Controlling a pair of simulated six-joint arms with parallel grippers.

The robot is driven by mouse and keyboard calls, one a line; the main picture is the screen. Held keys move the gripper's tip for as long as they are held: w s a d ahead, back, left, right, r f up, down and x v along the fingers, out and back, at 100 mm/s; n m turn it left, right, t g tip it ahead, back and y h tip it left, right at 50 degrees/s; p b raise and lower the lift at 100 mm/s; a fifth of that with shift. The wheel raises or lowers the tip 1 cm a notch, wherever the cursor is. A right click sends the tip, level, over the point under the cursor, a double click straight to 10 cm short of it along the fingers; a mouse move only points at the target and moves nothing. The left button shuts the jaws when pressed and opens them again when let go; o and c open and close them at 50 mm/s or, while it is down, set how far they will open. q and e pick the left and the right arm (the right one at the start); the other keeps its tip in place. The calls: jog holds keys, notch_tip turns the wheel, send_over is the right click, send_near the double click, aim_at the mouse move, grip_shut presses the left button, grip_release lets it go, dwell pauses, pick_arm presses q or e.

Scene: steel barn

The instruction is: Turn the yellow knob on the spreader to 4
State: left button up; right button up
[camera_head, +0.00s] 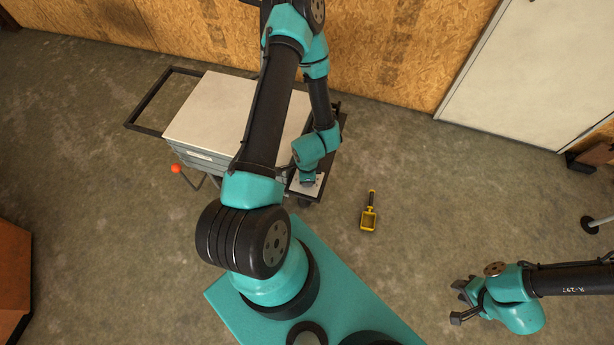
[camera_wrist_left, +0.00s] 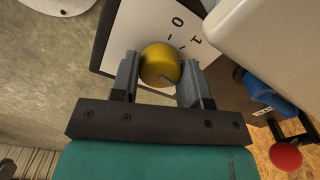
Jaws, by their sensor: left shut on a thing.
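The spreader (camera_head: 240,105) is a cart with a pale lid and a dark handle frame, standing left of centre in the head view. Its white dial plate (camera_head: 296,185) is partly hidden under my left arm. In the left wrist view, the yellow knob (camera_wrist_left: 160,66) sits between the two fingers of my left gripper (camera_wrist_left: 158,80), which is shut on it. The plate (camera_wrist_left: 190,30) shows the marks 0 and 1 beyond the knob; a 4 is not visible. My right gripper (camera_head: 462,303) is open and empty above the floor at lower right in the head view.
A yellow scoop (camera_head: 369,215) lies on the concrete floor right of the spreader. An orange ball-ended lever (camera_head: 177,168) sticks out at the spreader's left side. A plywood wall and a white door (camera_head: 530,70) stand behind.

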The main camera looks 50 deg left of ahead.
pick_arm(q)
jog(key=m, duration=0.4)
jog(key=shift+m, duration=0.3)
jog(key=m, duration=0.4)
jog(key=shift+m, duration=0.3)
jog(key=o, duration=0.9)
jog(key=shift+r, duration=0.15)
